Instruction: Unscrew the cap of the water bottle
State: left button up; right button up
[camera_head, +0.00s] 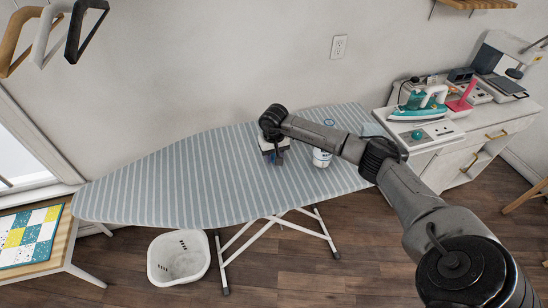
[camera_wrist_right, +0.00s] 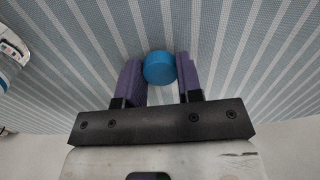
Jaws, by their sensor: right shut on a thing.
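My right gripper (camera_head: 272,157) is over the ironing board, with its fingers pointing down. The right wrist view shows its two purple fingers (camera_wrist_right: 159,75) shut on a round blue cap (camera_wrist_right: 159,68). No bottle shows under the cap there. A clear bottle with a white and blue label (camera_head: 321,158) stands on the board to the right of the gripper, apart from it, partly hidden behind my right arm. Part of it shows at the left edge of the right wrist view (camera_wrist_right: 10,50). My left gripper is not in view.
The striped ironing board (camera_head: 170,185) is clear on its left side. A white basket (camera_head: 178,258) is on the floor below. A teal iron (camera_head: 420,103) stands on the white cabinet (camera_head: 435,135) at right. A wooden table (camera_head: 70,240) with a patterned cloth is at far left.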

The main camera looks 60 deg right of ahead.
jog(key=shift+f, duration=0.45)
jog(key=shift+f, duration=0.1)
jog(key=o, duration=0.6)
jog(key=shift+c, duration=0.2)
jog(key=o, duration=0.4)
jog(key=shift+o, duration=0.2)
